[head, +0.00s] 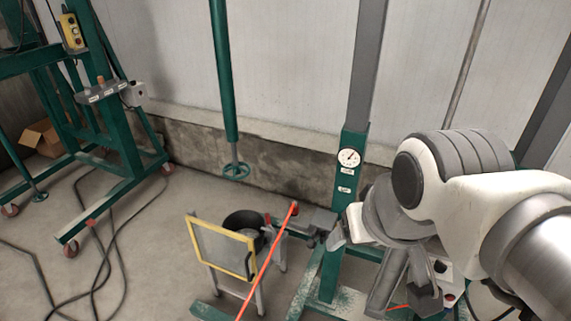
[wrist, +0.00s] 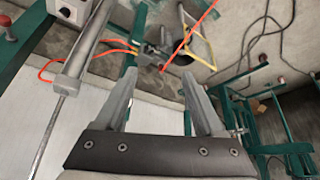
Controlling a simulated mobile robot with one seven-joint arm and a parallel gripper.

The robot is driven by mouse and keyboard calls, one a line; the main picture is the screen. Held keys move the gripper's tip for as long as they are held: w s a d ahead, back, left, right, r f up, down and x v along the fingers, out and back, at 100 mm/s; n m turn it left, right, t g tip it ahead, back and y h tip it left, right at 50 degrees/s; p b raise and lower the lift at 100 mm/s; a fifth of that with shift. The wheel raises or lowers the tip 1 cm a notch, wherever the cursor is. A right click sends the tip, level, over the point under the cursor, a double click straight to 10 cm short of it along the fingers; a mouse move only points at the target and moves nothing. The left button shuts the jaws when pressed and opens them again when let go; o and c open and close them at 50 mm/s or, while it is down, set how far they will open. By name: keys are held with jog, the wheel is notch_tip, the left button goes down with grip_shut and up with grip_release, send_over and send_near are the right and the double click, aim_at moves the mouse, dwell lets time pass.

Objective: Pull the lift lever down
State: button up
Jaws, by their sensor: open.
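I cannot tell for certain which part is the lift lever. A thin orange-red rod or line (head: 268,262) with a red tip slants up beside the green post (head: 350,190) in the head view. It also shows in the wrist view (wrist: 190,36), beyond my fingers. A small brown-topped handle (head: 100,81) stands on a labelled grey plate on the green frame at the left. My gripper (wrist: 159,78) is open, with nothing seen between its two grey fingers. It appears apart from the orange-red line. In the head view my arm at the right hides much of the gripper.
A yellow-framed panel (head: 222,246) stands before a black bucket (head: 243,221). A dial gauge (head: 349,158) is on the green post. Dark cables (head: 115,255) lie on the floor. A cardboard box (head: 42,138) sits far left.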

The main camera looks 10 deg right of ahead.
jog(key=shift+w, duration=0.1)
jog(key=c, duration=0.3)
jog(key=shift+w, duration=0.2)
jog(key=shift+c, duration=1.4)
jog(key=w, duration=0.1)
jog(key=w+b, duration=0.1)
jog(key=w+f+m, duration=0.1)
jog(key=shift+w+d+g+b, duration=0.15)
jog(key=shift+w+g+b, duration=0.15)
jog(key=shift+w, duration=0.05)
grip_shut()
jog(key=w+d+f+m+g+b, duration=0.1)
jog(key=w+f+m+b, duration=0.2)
jog(key=w+f, duration=0.5)
jog(key=w+d+f+m+g+b, duration=0.1)
jog(key=w+d+f+m+b, duration=0.1)
jog(key=w+f, duration=0.7)
jog(key=w+m+b, duration=0.1)
jog(key=w, duration=0.5)
jog(key=shift+s+f, duration=0.1)
